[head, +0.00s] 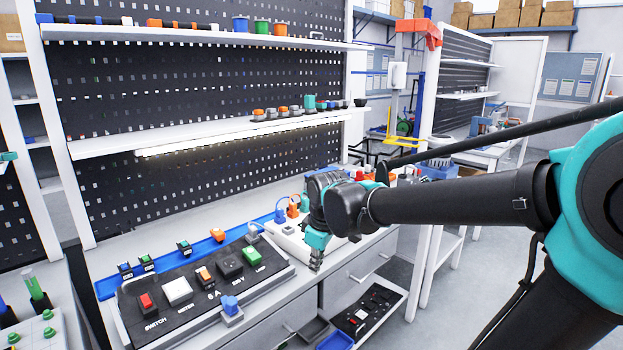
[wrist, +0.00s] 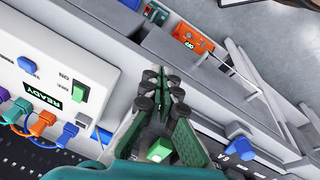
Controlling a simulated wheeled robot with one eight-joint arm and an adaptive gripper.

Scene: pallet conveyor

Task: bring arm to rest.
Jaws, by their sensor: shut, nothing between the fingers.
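My gripper (head: 316,264) hangs from the end of my arm, pointing down, near the front edge of the workbench. In the wrist view its teal and black fingers (wrist: 163,78) are together with nothing held. My arm reaches in from the right and is bent down at the wrist. The gripper is beside the white control box (wrist: 92,60) and to the right of the black switch board (head: 205,284), apparently above the bench's front edge. The arm hides part of the white box in the head view.
The board carries several switches, with a blue-topped piece (head: 230,307) at its front. Plugs with cables (wrist: 38,122) sit at the white box. A drawer (head: 360,269) and low shelf (head: 368,310) lie below. Shelves (head: 205,135) stand behind. Floor at right is clear.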

